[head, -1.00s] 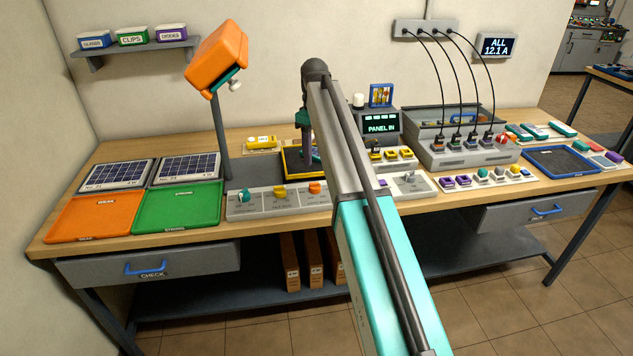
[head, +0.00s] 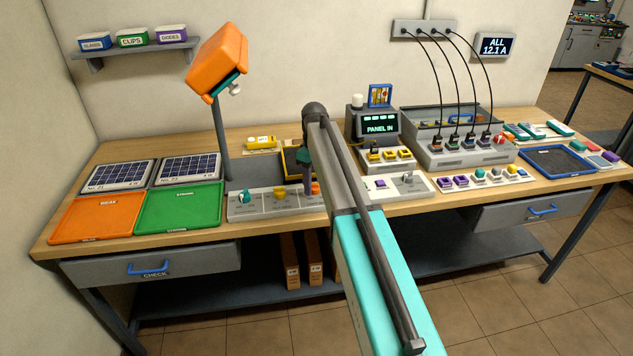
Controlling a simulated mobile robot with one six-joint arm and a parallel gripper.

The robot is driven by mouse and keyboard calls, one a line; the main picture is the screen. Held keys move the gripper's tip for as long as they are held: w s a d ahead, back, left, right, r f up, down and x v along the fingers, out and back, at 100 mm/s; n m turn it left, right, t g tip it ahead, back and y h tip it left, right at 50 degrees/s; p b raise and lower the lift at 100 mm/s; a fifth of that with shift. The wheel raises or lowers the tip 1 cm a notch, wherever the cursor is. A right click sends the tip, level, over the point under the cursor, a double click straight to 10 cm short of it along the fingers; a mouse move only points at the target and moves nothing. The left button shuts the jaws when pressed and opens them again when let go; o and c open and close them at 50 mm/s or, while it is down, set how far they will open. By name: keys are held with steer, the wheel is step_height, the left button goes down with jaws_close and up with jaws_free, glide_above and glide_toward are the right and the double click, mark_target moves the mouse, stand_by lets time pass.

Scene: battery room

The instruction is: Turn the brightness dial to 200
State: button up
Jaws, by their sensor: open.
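A grey dial panel (head: 262,209) stands at the front edge of the bench. It carries a teal dial (head: 245,196), a yellow dial (head: 280,193) and an orange dial (head: 316,188). Their labels and scales are too small to read, so I cannot tell which is the brightness dial or its setting. My gripper (head: 308,190) points down at the right part of the panel, by the orange dial and right of the yellow one. It is open and small in view. I cannot tell whether it touches the orange dial. My arm hides the panel's right end.
An orange lamp (head: 217,60) on a grey post stands behind the panel. Green (head: 180,207) and orange (head: 95,214) trays and two solar panels lie at left. A PANEL IN display (head: 380,128) and a grey unit with black cables (head: 465,150) stand at right.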

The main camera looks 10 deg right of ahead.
steer(key=shift+f, duration=0.3)
steer(key=c, duration=1.1)
steer(key=shift+o, duration=0.2)
steer(key=shift+d, duration=0.25)
steer(key=shift+a, duration=0.1)
